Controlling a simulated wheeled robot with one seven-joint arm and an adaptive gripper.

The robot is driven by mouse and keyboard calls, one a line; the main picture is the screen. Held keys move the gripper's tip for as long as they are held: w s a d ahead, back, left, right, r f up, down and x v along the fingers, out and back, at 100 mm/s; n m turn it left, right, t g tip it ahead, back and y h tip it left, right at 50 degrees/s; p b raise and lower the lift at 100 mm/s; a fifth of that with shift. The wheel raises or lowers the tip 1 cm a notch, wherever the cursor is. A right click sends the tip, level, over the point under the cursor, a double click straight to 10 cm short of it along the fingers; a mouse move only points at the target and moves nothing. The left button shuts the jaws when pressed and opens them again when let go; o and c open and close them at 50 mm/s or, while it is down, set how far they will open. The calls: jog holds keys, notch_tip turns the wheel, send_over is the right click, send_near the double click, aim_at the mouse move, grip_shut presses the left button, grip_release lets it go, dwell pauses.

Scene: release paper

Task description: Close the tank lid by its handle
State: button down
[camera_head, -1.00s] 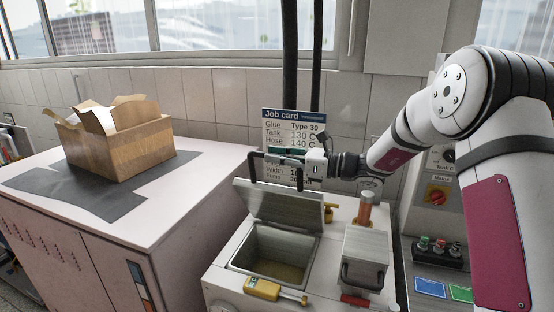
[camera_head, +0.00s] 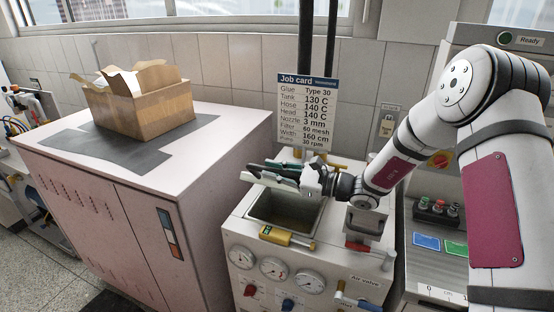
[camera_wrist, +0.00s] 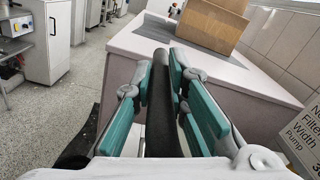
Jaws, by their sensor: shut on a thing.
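The tank (camera_head: 262,222) is a white unit with a grey-rimmed well, and its opening still shows below the lid. The tank lid (camera_head: 270,184) is a grey plate, seen almost edge-on, tilted partway down over the well. My gripper (camera_head: 283,172) is above the lid. In the wrist view, the teal pads of my gripper (camera_wrist: 174,98) are shut around the dark bar handle (camera_wrist: 159,115), which runs lengthwise between them. In the head view the gripper hides part of the handle and lid.
A yellow tool (camera_head: 288,238) lies along the tank's front rim. A metal block (camera_head: 366,222) stands right of the well. Gauges (camera_head: 272,267) and valves are on the front. A cardboard box (camera_head: 140,103) sits on the white cabinet at left. The job card (camera_head: 306,112) hangs behind.

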jog(key=shift+s+a+f, duration=0.1)
jog(key=shift+s+f, duration=0.05)
jog(key=shift+s, duration=0.05)
jog(key=c, duration=1.6)
grip_release()
jog(key=shift+o, duration=0.2)
jog(key=v, duration=1.2)
